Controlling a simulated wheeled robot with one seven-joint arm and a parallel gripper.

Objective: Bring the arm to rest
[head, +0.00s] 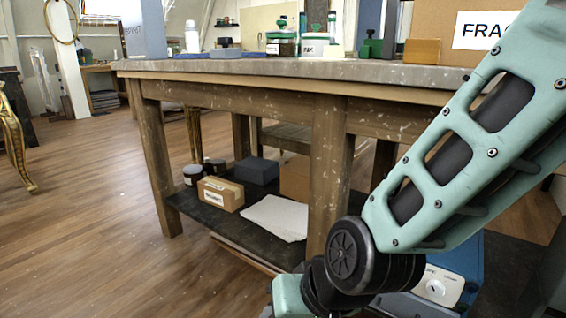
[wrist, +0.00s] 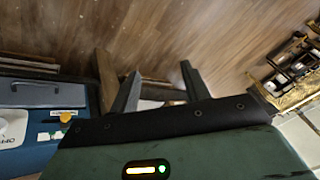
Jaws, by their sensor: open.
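My arm (head: 470,150) crosses the right side of the head view, running down from the upper right to a dark round joint near the bottom edge. Its end is cut off there, so my gripper does not show in that view. In the wrist view my gripper (wrist: 160,88) points over the wooden floor. Its two fingers stand well apart, and I see nothing held. A small pale and reddish patch shows low between them, too little to identify.
A wooden workbench (head: 250,68) with jars on top stands close behind my arm. Its lower shelf (head: 200,212) holds boxes. A blue case (wrist: 40,92) lies left of my gripper. Gilt furniture (wrist: 296,75) stands at right. Floor at left (head: 90,240) is clear.

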